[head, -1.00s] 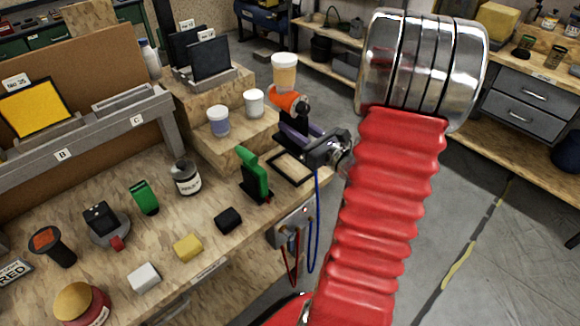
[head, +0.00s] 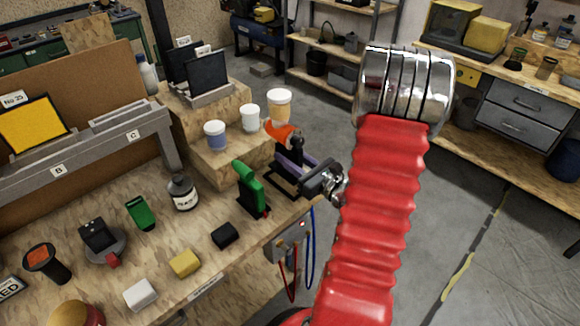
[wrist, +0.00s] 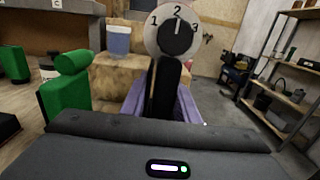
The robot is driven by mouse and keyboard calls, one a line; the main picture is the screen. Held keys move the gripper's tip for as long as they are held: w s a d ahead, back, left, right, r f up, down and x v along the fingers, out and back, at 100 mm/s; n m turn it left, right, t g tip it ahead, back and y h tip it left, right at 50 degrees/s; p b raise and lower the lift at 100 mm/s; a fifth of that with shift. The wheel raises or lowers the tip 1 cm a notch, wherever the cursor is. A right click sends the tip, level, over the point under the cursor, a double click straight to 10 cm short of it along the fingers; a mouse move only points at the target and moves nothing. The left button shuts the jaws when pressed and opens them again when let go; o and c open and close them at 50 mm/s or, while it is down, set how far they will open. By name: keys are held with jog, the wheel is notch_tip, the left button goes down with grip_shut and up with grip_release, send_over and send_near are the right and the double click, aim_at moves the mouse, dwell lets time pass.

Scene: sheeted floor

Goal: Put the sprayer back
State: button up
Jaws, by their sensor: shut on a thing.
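The sprayer has an orange top (head: 281,134) and a dark body. In the wrist view its round pale dial (wrist: 166,22), marked 1, 2, 3 with a black knob, faces me above a dark handle. My gripper (head: 291,164) is shut on the dark handle; its purplish fingers (wrist: 185,104) show on both sides of it. The sprayer is upright over the bench's right end, just right of a green and black tool (head: 250,188). A dark-edged rectangular frame (head: 281,184) lies under my gripper, partly hidden. Whether the sprayer's foot touches anything is hidden.
A grey box with cables (head: 288,241) hangs on the bench edge.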

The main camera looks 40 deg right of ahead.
dwell(0.3)
jog(key=shift+f, duration=2.05)
jog(key=o, duration=0.7)
jog(key=shift+f, duration=0.15)
jog(key=shift+c, duration=0.2)
jog(key=s, duration=1.2)
jog(key=shift+d, duration=0.15)
